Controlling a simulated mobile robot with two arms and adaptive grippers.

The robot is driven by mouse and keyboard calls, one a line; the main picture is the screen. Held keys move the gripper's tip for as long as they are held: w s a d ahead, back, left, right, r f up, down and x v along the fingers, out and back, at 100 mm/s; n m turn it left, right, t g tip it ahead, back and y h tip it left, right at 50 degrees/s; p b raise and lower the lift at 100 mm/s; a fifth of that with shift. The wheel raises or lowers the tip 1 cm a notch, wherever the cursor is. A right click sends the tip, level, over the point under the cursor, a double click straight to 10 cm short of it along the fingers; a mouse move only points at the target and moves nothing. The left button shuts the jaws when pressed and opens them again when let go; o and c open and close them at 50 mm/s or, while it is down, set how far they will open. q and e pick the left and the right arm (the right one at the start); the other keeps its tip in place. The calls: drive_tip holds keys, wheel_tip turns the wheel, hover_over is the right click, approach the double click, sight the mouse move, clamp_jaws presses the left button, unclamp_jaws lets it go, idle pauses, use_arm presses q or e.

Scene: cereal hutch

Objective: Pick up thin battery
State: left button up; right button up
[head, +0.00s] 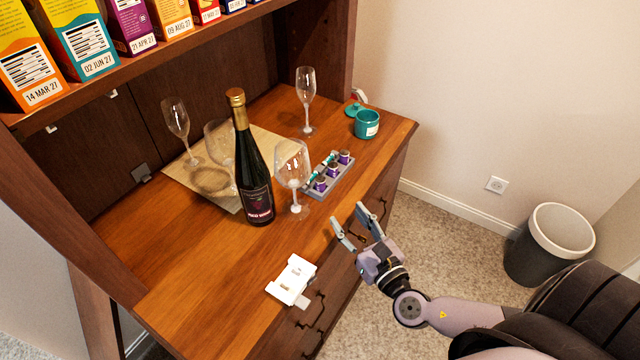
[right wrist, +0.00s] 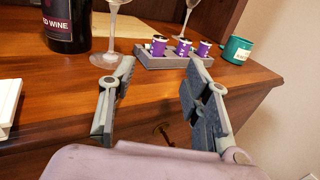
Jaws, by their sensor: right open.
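A grey tray (head: 338,186) on the wooden counter holds several small cylinders. Purple batteries (head: 332,170) stand along its right side. Slim teal pieces, which look like the thin batteries (head: 313,176), are along its left side. In the right wrist view the purple batteries (right wrist: 183,47) stand in the tray (right wrist: 160,63); I cannot make out the thin ones there. My right gripper (head: 351,220) is open and empty near the counter's front edge, on the near side of the tray and apart from it. It also shows in the right wrist view (right wrist: 160,72). My left gripper is not in view.
A teal mug (head: 367,124) is behind the tray to the right. A white holder (head: 291,281) lies near the front edge. Cereal boxes (head: 85,45) fill the shelf above.

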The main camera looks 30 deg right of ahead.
sight(323, 183)
drive_tip(key=w+p, duration=0.1)
drive_tip(key=w, duration=1.2)
drive_tip(key=shift+a, duration=0.1)
drive_tip(key=shift+s, duration=0.1)
clamp_jaws()
